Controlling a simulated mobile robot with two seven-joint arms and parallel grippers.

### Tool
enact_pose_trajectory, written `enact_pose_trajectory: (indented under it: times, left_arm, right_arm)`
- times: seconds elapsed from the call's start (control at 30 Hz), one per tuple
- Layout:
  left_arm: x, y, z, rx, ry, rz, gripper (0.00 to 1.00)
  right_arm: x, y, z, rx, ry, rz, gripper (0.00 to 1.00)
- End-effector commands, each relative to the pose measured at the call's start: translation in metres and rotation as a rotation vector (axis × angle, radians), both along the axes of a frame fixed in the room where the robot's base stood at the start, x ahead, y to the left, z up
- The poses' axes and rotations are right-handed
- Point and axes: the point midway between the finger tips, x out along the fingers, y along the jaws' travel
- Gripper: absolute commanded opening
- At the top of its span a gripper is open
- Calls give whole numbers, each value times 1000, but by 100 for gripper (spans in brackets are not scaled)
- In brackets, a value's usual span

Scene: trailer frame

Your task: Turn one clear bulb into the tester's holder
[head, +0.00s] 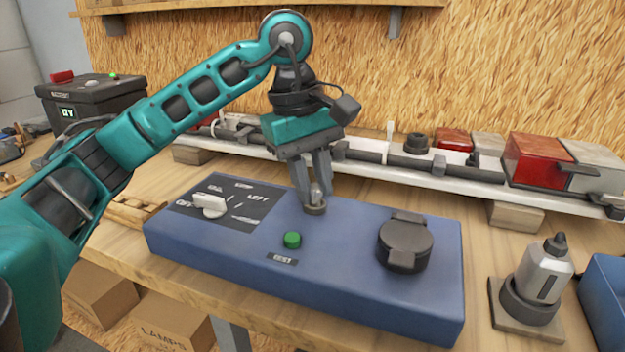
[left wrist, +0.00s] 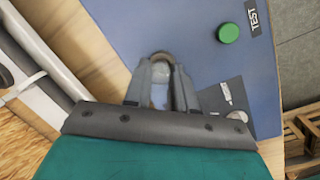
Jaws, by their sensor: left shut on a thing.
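The tester (head: 355,275) is a blue box on the bench with a black dial panel, a green test button (head: 292,240) and a black round capped socket (head: 405,244). My left gripper (head: 315,190) points down over the tester's back edge. It is shut on a clear bulb (head: 317,192), mostly hidden by the fingers. The bulb's lower end is at the small round holder (head: 314,209); I cannot tell how deep it sits. In the left wrist view the bulb (left wrist: 160,94) shows between the fingers (left wrist: 161,82), with the holder's rim (left wrist: 161,57) beyond.
A white rail with a dark bar (head: 375,157) and red and white lamp blocks (head: 538,158) runs behind the tester. A grey bottle (head: 543,277) stands in a base at the right, beside a blue bin (head: 606,290). A black battery box (head: 92,105) stands at the back left.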

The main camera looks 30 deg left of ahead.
Motion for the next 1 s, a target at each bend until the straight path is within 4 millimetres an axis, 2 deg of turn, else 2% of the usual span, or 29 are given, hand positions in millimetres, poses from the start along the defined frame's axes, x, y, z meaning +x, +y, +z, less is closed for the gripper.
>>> enact_pose_trajectory:
  times: [0.27,0.3,0.6,0.77,1.0]
  left_arm:
    - [0,0,0,0,1,-10,13]
    - [0,0,0,0,1,-10,27]
    - [0,0,0,1,1,-8,55]
    - [0,0,0,1,1,-8,55]
    - [0,0,0,1,1,-8,76]
  right_arm:
    - [-2,0,-1,0,4,0,43]
    - [-2,0,-1,0,4,0,43]
    - [-1,1,0,0,1,1,43]
    - [2,1,1,1,-5,1,43]
    - [4,1,3,1,-9,1,43]
